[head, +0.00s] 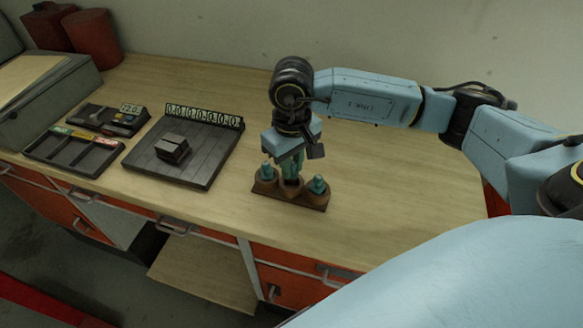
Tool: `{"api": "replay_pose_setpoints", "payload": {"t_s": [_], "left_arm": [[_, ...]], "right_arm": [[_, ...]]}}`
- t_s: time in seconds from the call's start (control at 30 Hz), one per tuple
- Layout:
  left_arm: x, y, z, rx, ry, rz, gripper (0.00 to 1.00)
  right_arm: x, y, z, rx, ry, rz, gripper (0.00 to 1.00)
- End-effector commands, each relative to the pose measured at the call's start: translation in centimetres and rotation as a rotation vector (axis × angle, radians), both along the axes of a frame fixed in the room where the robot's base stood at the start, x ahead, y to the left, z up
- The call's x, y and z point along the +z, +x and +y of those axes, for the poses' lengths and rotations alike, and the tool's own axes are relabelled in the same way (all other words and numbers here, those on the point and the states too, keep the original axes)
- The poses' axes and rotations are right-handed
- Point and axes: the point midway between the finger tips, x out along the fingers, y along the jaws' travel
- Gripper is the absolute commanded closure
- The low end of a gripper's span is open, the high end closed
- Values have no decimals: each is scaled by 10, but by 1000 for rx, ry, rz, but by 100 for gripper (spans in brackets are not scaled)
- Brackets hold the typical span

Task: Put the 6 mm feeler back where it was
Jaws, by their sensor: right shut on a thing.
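A small brown wooden rack (306,203) with round seats in a row stands near the table's front edge. A teal feeler (267,171) stands upright in its left seat and another teal feeler (317,185) in its right seat. My right gripper (292,158) points down over the middle of the rack, shut on a teal feeler (292,169) that is upright. The gripper hides the top of this feeler. I cannot tell whether its foot touches the middle seat. No size marks are readable. My left gripper is not in view.
Left of the rack lies a dark grooved board (205,165) with a row of number tags and a dark block (173,149). Further left are a dark compartment tray (77,152) and a small device (125,122). The wooden table (400,200) is clear right of the rack.

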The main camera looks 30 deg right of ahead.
Motion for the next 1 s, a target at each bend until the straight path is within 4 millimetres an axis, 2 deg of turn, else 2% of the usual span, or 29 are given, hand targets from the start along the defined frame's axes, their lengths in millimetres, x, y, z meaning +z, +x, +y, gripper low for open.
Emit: {"api": "replay_pose_setpoints", "payload": {"t_s": [0.1, 0.2, 0.33, 0.53, 0.57, 0.7, 1.0], "left_arm": [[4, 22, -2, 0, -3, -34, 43], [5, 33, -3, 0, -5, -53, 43], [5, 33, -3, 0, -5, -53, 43], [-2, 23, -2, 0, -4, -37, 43], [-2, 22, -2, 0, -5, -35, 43], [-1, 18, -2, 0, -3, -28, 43], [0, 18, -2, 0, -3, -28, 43]], "right_arm": [[-18, -1, 0, -1, 0, 5, 100], [-22, 0, 0, -1, 0, 1, 100], [-22, 0, 0, 0, 0, 0, 100], [-26, 0, 0, 0, 0, 0, 100], [-26, 0, 0, 0, 0, 1, 80], [-25, 0, 0, -1, 0, 1, 61], [-24, 0, 0, -1, 0, 1, 59]]}}
